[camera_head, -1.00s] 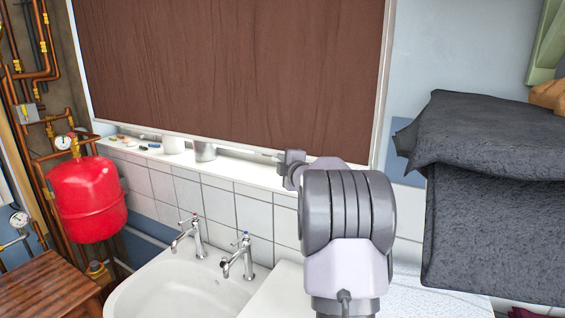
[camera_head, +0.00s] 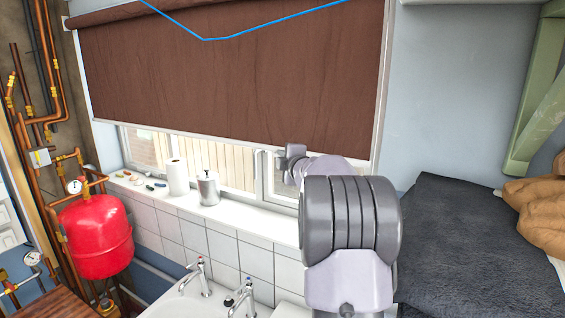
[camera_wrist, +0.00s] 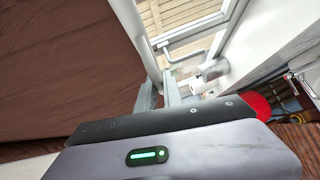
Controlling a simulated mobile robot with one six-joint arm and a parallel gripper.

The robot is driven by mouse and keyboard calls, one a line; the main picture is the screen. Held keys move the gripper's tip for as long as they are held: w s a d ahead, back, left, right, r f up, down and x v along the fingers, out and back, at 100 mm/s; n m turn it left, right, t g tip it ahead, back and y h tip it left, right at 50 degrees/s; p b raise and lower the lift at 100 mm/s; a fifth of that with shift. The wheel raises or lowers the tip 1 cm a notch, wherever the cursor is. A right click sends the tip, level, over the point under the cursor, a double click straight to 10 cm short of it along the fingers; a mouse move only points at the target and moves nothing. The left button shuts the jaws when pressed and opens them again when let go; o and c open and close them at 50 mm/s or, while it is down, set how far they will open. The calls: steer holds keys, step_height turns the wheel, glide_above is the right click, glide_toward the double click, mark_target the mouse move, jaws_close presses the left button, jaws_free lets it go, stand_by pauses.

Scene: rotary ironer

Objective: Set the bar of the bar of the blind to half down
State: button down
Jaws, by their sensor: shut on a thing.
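The brown roller blind (camera_head: 235,85) hangs over the window, with its roll at the top. Its pale bar (camera_head: 190,136) runs along the lower edge, well above the sill, and window glass shows below it. In the wrist view the blind (camera_wrist: 65,60) fills the left side, and the bar (camera_wrist: 132,22) runs down to my fingers. My gripper (camera_wrist: 160,92) is shut on the bar. In the head view my arm hides the fingers and the right part of the bar.
The white sill (camera_head: 230,218) carries a paper roll (camera_head: 177,177), a metal canister (camera_head: 208,188) and small items. Below are a sink (camera_head: 190,300) and taps. A red tank (camera_head: 95,237) and copper pipes stand left; dark folded cloth (camera_head: 450,235) lies right. A blue line crosses the blind's top.

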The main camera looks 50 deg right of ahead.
step_height(320, 180, up, 8)
steer(key=p, duration=0.5)
steer(key=shift+r+p, duration=0.1)
steer(key=shift+p, duration=0.2)
steer(key=c, duration=1.5)
jaws_free()
steer(key=b+v, duration=0.2)
steer(key=v, duration=1.5)
steer(key=shift+s+a, duration=0.2)
